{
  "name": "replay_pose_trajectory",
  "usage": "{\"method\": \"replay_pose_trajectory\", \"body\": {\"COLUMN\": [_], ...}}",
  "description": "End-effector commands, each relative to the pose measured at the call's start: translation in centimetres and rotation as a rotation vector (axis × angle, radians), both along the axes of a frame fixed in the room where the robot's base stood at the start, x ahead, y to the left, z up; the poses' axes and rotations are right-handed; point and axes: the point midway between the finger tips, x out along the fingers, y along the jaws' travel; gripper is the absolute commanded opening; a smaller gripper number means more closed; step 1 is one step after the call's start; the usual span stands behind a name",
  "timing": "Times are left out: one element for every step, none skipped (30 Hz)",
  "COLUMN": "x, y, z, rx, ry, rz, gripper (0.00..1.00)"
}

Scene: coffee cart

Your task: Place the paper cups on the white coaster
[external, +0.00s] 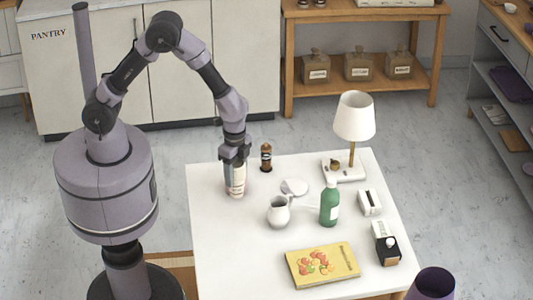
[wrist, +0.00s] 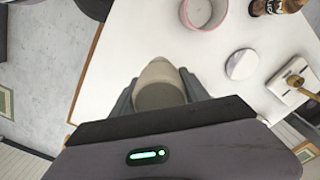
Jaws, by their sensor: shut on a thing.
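A paper cup (external: 236,184), pale with a printed side, is held upright in my gripper (external: 235,160) at the table's back left. In the wrist view the cup (wrist: 160,92) sits between both fingers, which are shut on it. I cannot tell if its base touches the table. The white coaster (external: 294,187) is a flat round disc to the right of the cup, with nothing on it. It also shows right of the gripper in the wrist view (wrist: 242,64). A round, pink-rimmed white vessel (wrist: 204,12) shows at the top of the wrist view; I cannot make it out in the external view.
A brown bottle (external: 266,158) stands behind the coaster. A white pitcher (external: 278,212) and green bottle (external: 329,202) stand in front of it. The front left tabletop is clear.

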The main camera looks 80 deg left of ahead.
Motion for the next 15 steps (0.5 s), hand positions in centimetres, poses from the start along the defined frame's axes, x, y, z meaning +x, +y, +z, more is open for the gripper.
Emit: {"method": "replay_pose_trajectory", "body": {"x": [2.5, 4.0, 6.0, 7.6, 9.1, 11.0, 12.3, 13.4, 14.7, 15.5, 16.2, 16.8, 17.2, 17.5, 17.7], "y": [0.7, 1.2, 2.1, 2.8, 3.6, 4.7, 5.6, 6.5, 7.6, 8.4, 9.1, 9.7, 10.2, 10.5, 10.8], "z": [-0.5, -0.5, -0.5, -0.4, -0.4, -0.2, -0.1, 0.0, 0.3, 0.5, 0.7, 0.9, 1.0, 1.1, 1.0], "rx": [-0.001, -0.001, -0.002, -0.002, -0.003, -0.003, -0.003, -0.003, -0.002, -0.001, -0.001, 0.000, 0.001, 0.002, 0.002], "ry": [-0.004, -0.003, -0.002, -0.002, -0.001, -0.002, -0.002, -0.001, -0.002, -0.002, -0.002, -0.003, -0.003, -0.003, -0.003], "rz": [0.015, 0.023, 0.034, 0.043, 0.050, 0.060, 0.068, 0.072, 0.080, 0.082, 0.085, 0.088, 0.089, 0.090, 0.090], "gripper": [0.07, 0.07, 0.07, 0.07, 0.07, 0.07, 0.07, 0.07, 0.07, 0.07, 0.07, 0.07, 0.07, 0.07, 0.07]}}
